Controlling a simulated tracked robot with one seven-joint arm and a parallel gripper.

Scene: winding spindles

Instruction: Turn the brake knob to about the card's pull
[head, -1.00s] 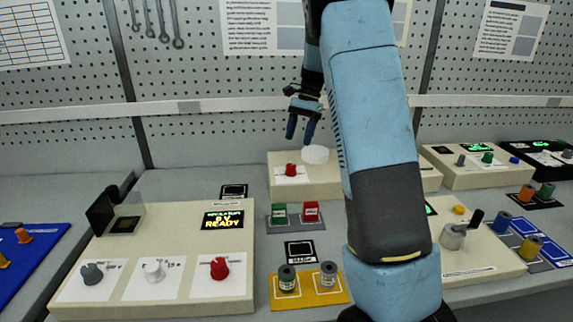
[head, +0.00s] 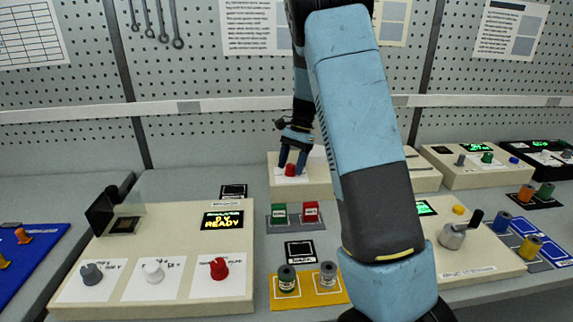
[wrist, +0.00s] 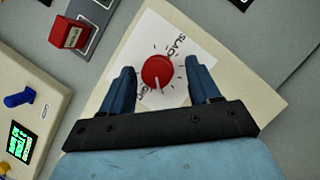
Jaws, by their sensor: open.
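The red brake knob (head: 290,170) sits on a white dial plate on a cream box at the back middle. In the wrist view the knob (wrist: 158,72) shows a white pointer line aimed toward the lower edge, and the word SLACK is printed on the plate (wrist: 180,25). My gripper (head: 292,168) is low over this box, with its fingers on either side of the knob. In the wrist view my gripper (wrist: 160,67) is open, with visible gaps between both fingers and the knob. Small dark cards (head: 300,251) lie on the bench, their writing too small to read.
A yellow tray (head: 309,299) holds two spools. A cream panel (head: 190,220) with knobs and a lit READY display is at left. A pegboard rises behind.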

